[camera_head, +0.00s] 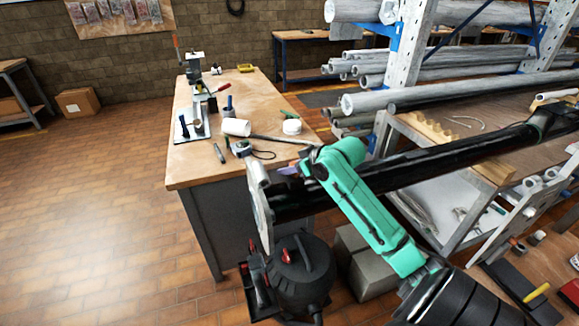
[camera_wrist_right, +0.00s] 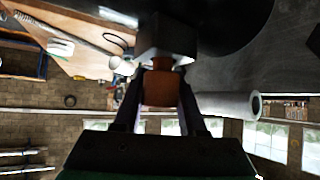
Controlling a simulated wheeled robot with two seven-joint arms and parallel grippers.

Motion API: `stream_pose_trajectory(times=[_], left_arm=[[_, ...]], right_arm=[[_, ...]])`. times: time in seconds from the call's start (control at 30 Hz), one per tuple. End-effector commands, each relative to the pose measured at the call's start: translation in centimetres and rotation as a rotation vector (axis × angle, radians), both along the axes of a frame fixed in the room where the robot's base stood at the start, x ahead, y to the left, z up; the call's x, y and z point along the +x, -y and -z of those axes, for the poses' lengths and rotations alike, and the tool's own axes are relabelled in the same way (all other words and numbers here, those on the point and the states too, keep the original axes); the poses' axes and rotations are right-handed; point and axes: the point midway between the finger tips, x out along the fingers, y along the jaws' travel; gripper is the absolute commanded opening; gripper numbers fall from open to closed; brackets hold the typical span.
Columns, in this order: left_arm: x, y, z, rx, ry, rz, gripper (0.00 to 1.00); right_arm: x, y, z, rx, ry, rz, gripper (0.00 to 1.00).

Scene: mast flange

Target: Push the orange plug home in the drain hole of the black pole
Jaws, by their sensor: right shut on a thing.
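The black pole (camera_head: 430,163) runs across the head view from the right, with a pale flange plate (camera_head: 261,205) at its left end. My right gripper (camera_head: 294,170) is at the pole near the flange, and its green arm crosses in front of the pole. In the right wrist view the gripper (camera_wrist_right: 161,75) is shut on the orange plug (camera_wrist_right: 160,90), one finger on each side. A narrower orange part of the plug meets a grey block (camera_wrist_right: 166,38) beside the dark pole (camera_wrist_right: 225,20). The drain hole is hidden, so seating depth cannot be told. My left gripper is not in view.
A wooden workbench (camera_head: 190,160) with tools stands behind the flange. A black vacuum-like machine (camera_head: 300,270) and grey blocks (camera_head: 358,262) stand below the pole. A rack of pipes (camera_head: 405,90) fills the right.

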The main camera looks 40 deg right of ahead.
Motion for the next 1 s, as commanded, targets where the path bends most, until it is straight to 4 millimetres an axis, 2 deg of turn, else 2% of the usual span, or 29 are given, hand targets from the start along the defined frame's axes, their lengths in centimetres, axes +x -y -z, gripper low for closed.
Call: stream_pose_trajectory(times=[0.43,0.47,0.53,0.57,0.87,1.0], left_arm=[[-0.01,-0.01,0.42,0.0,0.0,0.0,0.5],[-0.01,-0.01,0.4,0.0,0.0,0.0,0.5],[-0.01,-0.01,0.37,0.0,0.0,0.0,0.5],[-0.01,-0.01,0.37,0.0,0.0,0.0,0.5],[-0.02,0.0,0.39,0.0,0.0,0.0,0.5],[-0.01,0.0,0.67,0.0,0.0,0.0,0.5]], right_arm=[[-0.01,0.0,1.19,0.0,-0.001,0.0,0.0],[0.0,0.0,1.2,0.0,-0.001,0.0,0.44],[-0.01,-0.01,1.14,0.0,0.0,0.0,0.71],[-0.01,-0.01,1.14,0.0,0.0,0.0,0.75],[-0.06,0.0,1.09,0.0,0.0,0.0,0.75],[-0.93,0.14,0.55,0.002,0.001,0.0,0.75]])
